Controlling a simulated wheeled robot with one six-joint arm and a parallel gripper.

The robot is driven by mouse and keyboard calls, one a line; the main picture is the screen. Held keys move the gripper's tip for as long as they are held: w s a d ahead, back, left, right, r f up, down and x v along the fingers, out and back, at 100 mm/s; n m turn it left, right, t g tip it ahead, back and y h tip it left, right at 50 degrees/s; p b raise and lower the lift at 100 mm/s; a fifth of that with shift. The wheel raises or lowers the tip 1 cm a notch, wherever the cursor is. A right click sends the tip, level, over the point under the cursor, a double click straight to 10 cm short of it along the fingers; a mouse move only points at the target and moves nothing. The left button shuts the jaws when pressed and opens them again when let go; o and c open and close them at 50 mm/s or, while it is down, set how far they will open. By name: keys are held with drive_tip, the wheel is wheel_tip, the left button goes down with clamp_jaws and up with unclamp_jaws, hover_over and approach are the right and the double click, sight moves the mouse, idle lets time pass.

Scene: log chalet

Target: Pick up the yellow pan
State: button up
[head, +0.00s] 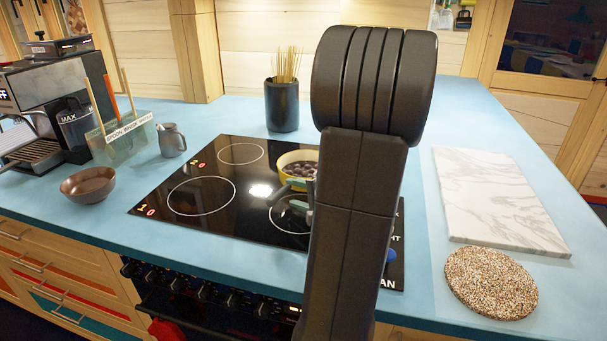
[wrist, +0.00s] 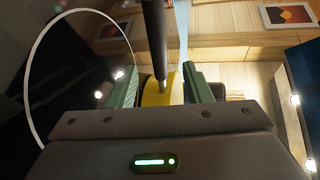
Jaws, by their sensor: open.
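The yellow pan (head: 284,161) sits on the black cooktop at its back right, with dark round pieces inside. My arm hides its right side in the head view. In the wrist view a yellow part of the pan (wrist: 152,96) shows between the fingers, with a dark rod, apparently its handle (wrist: 154,38), running up from it. My gripper (wrist: 160,86) is open, its green fingers on either side of the rod with gaps between. I cannot tell whether either finger touches it. In the head view the gripper (head: 297,192) is partly hidden behind my arm, near the pan's front.
The black cooktop (head: 150,205) has white ring markings. A dark pot of sticks (head: 282,106) stands behind it. A marble board (head: 497,195) and a speckled round mat (head: 490,283) lie to the right. A brown bowl (head: 88,186) and grey pitcher (head: 172,141) stand left.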

sight(287, 191)
drive_tip(key=x, duration=0.5)
drive_tip(key=shift+p, duration=0.4)
drive_tip(key=shift+r, duration=0.1)
clamp_jaws()
